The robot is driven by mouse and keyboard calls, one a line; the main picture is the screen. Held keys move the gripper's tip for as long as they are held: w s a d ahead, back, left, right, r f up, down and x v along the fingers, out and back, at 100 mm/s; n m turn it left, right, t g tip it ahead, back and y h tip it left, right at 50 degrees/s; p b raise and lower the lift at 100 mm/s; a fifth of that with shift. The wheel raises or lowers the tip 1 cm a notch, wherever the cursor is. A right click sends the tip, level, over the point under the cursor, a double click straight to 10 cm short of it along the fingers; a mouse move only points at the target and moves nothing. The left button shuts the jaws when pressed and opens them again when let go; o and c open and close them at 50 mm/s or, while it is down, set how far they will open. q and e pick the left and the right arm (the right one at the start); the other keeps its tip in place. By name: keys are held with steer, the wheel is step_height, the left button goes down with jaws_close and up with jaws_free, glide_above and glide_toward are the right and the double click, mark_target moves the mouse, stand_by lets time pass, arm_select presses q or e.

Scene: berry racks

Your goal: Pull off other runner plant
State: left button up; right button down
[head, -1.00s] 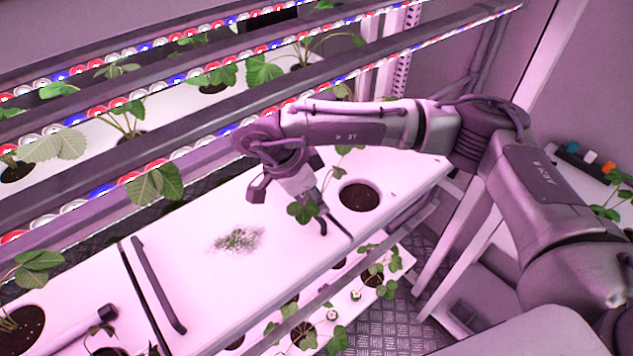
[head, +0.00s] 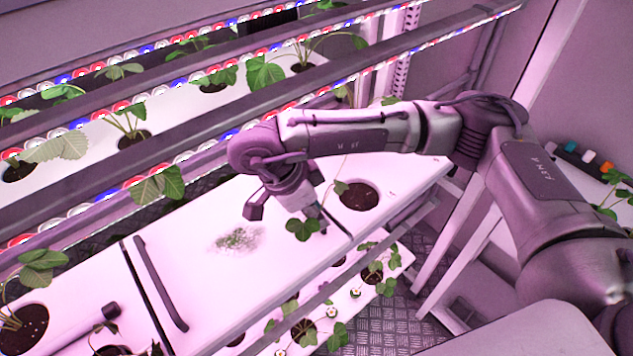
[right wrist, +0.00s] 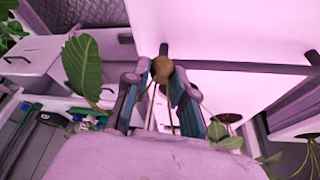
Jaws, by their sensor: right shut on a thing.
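My right gripper (head: 308,212) is over the white trough top, just left of a round soil-filled hole (head: 359,196). A small runner plant with green leaves (head: 303,229) hangs at its fingertips. In the right wrist view, the fingers (right wrist: 160,88) are close together around thin stems, with a brown round thing (right wrist: 162,68) at the tips. A large green leaf (right wrist: 83,66) shows left of the fingers and smaller leaves (right wrist: 222,136) to the right. Another leaf (head: 340,187) is beside the hole. Whether a stem still joins the held plant to the hole is unclear. My left gripper is not in view.
Loose green bits (head: 238,240) lie on the white trough top, left of the gripper. Light bars (head: 200,150) cross above a rear row of plants. A lower shelf (head: 345,305) holds more plants. A dark handle (head: 160,283) stands out at left.

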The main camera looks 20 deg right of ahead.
steer(key=shift+s, duration=0.1)
stand_by(0.3)
steer(key=shift+s+a+r, duration=0.15)
steer(key=shift+s+a, duration=0.05)
steer(key=shift+s, duration=0.8)
